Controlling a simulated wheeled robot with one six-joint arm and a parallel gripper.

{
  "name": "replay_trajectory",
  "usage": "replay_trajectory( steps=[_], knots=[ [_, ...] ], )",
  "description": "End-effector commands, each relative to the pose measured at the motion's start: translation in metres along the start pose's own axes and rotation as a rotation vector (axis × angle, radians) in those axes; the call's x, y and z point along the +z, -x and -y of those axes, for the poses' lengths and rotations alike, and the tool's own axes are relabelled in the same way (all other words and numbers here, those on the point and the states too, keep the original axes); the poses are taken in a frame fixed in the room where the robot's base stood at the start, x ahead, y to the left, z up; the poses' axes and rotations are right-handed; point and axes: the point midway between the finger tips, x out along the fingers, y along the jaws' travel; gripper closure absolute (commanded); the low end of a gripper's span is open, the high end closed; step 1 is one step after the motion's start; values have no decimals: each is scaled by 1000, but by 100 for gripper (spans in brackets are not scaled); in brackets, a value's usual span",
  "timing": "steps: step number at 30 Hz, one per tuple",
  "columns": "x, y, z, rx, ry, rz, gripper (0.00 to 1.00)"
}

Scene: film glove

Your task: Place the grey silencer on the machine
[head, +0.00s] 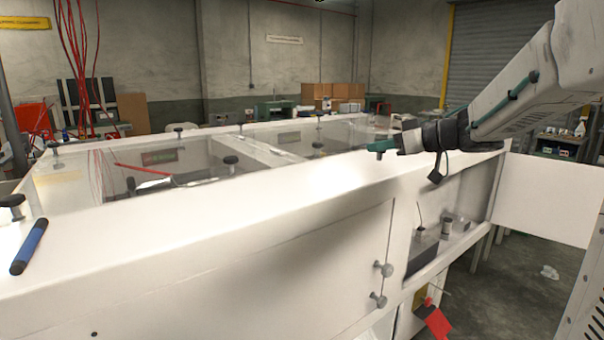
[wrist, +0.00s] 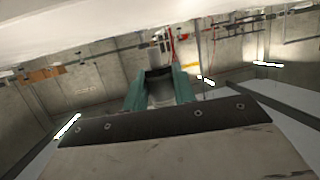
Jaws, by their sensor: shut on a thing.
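My gripper (head: 382,146), with teal fingers, is above the far right part of the white machine's (head: 290,195) top edge. In the wrist view my gripper (wrist: 159,74) is shut on a small grey cylindrical part, which I take as the grey silencer (wrist: 157,54); a dark band shows between the fingertips. In the head view the held part is too small to make out, and I cannot tell whether it touches the machine.
Black knobs (head: 231,160) stand on the machine's clear top panels. A blue marker (head: 28,247) lies at the left. An open white door (head: 545,197) stands at the right, beside an open compartment with small items. Red cables (head: 75,50) hang at the left.

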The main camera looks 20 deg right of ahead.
Motion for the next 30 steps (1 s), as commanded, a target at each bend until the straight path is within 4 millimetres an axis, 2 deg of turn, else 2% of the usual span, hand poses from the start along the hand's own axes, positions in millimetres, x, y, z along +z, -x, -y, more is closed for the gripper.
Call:
replay_trajectory(
  steps=[5,12,18,24,30],
  knots=[
    [-6,-28,20,-6,2,0,97],
    [-16,-83,56,-7,0,0,97],
    [-23,-119,79,-5,1,0,97],
    [-23,-132,86,-2,-1,1,97],
    [3,-140,86,-1,-3,2,97]
  ],
)
